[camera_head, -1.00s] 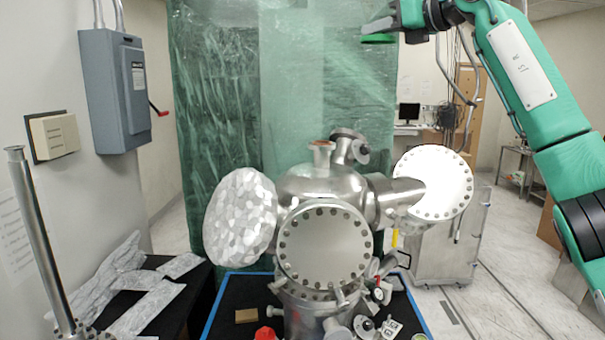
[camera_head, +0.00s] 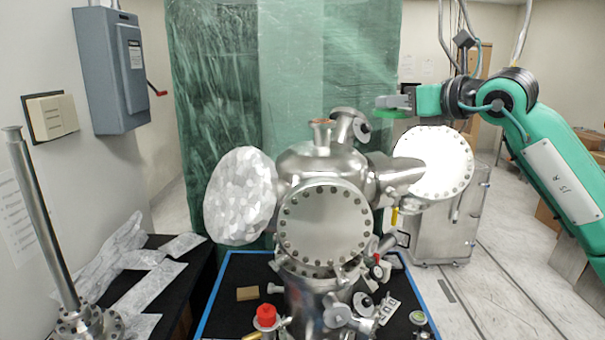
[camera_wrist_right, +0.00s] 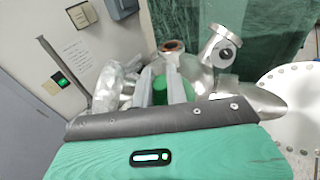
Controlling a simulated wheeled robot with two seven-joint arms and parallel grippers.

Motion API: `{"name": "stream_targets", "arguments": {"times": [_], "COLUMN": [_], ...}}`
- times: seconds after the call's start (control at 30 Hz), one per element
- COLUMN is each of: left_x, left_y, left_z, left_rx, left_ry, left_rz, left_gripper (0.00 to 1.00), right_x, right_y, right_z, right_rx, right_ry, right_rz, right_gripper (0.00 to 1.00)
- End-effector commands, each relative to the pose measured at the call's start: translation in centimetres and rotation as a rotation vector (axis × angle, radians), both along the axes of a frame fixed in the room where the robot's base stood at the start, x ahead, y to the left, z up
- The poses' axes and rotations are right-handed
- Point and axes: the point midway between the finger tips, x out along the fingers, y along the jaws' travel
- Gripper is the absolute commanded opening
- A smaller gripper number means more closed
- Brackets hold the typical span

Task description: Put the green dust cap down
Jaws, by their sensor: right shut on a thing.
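The green dust cap (camera_head: 391,113) is in my right gripper (camera_head: 388,103), above and to the right of the steel vacuum chamber (camera_head: 310,165). The gripper is shut on it, and the cap hangs clear of any surface. In the right wrist view the green cap (camera_wrist_right: 160,90) shows between the two fingers of the right gripper (camera_wrist_right: 160,85), partly hidden by them. My left gripper is in neither view.
The black table top with a blue edge (camera_head: 213,292) carries the chamber, a red-capped part (camera_head: 266,316), a small tan block (camera_head: 247,293) and several fittings. Foil sheets (camera_head: 140,290) lie on a dark table at left.

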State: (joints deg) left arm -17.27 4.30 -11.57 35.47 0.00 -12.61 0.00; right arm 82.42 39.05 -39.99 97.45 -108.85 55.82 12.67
Motion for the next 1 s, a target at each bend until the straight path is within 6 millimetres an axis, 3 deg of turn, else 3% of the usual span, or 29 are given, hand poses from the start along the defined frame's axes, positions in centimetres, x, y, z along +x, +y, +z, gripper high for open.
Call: {"name": "stream_targets", "arguments": {"times": [0.1, 0.4, 1.0], "left_x": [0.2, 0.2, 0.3], "left_y": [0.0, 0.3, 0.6], "left_z": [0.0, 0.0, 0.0], "left_rx": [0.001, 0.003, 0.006], "left_ry": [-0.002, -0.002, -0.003], "left_rz": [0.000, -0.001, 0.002], "left_gripper": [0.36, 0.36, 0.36], "right_x": [-1.6, -5.2, -10.5], "right_y": [-0.5, -1.2, -2.4], "right_z": [-4.3, -12.8, -25.9], "right_rx": [-0.004, -0.001, 0.001], "right_ry": [0.003, 0.004, 0.006], "right_rz": [-0.017, -0.053, -0.109], "right_gripper": [0.00, 0.00, 0.00]}}
